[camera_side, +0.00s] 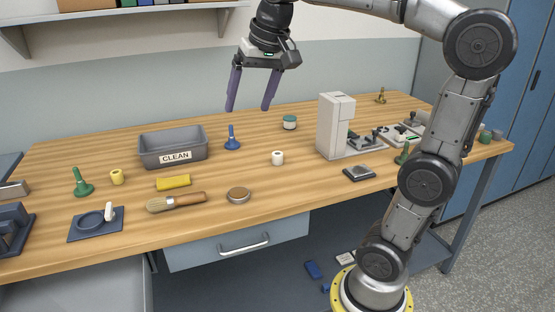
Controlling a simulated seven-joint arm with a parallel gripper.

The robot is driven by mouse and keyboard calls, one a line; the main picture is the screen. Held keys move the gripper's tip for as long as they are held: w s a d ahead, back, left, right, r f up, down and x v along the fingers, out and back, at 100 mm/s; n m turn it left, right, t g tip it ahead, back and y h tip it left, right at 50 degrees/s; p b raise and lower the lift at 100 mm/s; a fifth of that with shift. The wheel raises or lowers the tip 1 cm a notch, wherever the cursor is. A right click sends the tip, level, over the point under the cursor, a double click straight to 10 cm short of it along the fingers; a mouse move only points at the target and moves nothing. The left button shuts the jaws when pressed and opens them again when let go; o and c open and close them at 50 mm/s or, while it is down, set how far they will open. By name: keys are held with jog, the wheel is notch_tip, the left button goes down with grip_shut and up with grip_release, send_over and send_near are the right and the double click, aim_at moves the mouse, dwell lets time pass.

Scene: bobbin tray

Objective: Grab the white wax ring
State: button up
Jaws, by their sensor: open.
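A small white ring-like cylinder (277,158) stands upright on the wooden bench, near the middle, right of a blue handled piece (232,140). It looks like the white wax ring, though its hole is too small to make out clearly. My gripper (248,108) hangs above the back of the bench with its two purple fingers pointing down, spread apart. It is open with nothing between the fingers, and appears higher than the white ring and to its left in the picture.
A grey bin marked CLEAN (160,153), a yellow ring (116,177), a yellow block (173,182), a brush (180,202) and a round tin (238,194) lie left. A teal-lidded jar (289,122) and a pale machine (336,126) stand right. Bare wood surrounds the white ring.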

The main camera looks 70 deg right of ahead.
jog(key=w+d+f+m+g, duration=0.1)
jog(key=w+d+m, duration=0.2)
jog(key=w+d, duration=0.6)
jog(key=m+g+y, duration=0.1)
jog(key=m+g, duration=0.2)
jog(key=m, duration=0.2)
send_over(278, 153)
jog(key=a, duration=0.1)
notch_tip(278, 153, down, 18)
jog(key=f, duration=0.5)
jog(key=s+f, duration=0.1)
jog(key=f, duration=0.1)
jog(key=shift+a+f, duration=0.2)
jog(key=shift+f, duration=0.05)
jog(key=shift+w+d+f, duration=0.1)
jog(key=shift+w+f, duration=0.1)
jog(key=shift+f, duration=1.2)
jog(key=shift+w+d+f, duration=0.1)
jog(key=shift+w+f, duration=0.05)
jog(key=shift+f, duration=1.2)
grip_shut()
jog(key=shift+r, duration=0.1)
